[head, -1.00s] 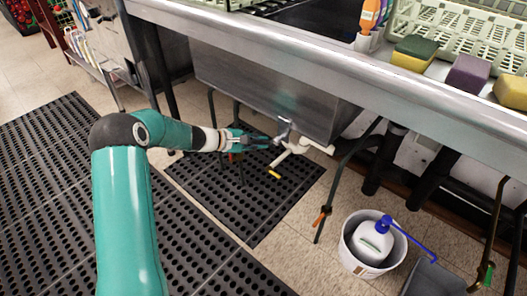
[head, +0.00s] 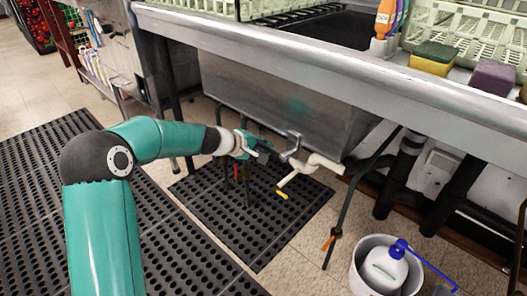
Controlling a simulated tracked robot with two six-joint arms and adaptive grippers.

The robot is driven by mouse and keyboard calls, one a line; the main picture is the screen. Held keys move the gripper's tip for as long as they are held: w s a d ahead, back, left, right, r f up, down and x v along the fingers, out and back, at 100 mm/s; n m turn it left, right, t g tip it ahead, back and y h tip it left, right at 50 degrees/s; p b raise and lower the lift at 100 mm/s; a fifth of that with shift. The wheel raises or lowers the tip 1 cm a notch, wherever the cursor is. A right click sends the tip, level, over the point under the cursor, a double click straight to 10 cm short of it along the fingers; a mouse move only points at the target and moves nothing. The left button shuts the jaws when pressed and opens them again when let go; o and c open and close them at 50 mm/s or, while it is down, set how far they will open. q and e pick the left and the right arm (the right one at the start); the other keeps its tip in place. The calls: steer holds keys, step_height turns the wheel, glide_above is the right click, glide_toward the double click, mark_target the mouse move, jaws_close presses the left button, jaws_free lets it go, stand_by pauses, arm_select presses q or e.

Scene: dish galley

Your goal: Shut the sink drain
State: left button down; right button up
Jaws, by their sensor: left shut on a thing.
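The sink basin (head: 290,100) hangs under the steel counter. Below its near right corner is the drain, with a white pipe (head: 322,160), a grey metal handle (head: 294,144) and a thin piece ending in a yellow tip (head: 281,194). My left gripper (head: 270,153) reaches in from the left under the basin. Its fingers are shut on the drain's grey handle, though the contact itself is small and partly hidden. Whether the drain is open inside cannot be seen. My right gripper is not in view.
A white bucket (head: 357,276) with a blue-topped bottle (head: 384,268) stands at lower right. Sink legs and dark pipes (head: 400,170) stand right of the drain. Black perforated mats (head: 262,232) cover the floor. Sponges (head: 433,58) lie on the counter.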

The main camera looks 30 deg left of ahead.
arm_select(q)
steer(key=shift+s+d+f, duration=0.15)
steer(key=shift+d+f, duration=0.1)
steer(key=c, duration=1.2)
jaws_free()
steer(key=shift+r, duration=0.15)
steer(key=shift+o, duration=0.2)
steer(key=shift+a, duration=0.1)
steer(key=shift+s+a+r, duration=0.25)
steer(key=shift+s+r, duration=0.1)
steer(key=v, duration=1.1)
steer(key=shift+f, duration=0.15)
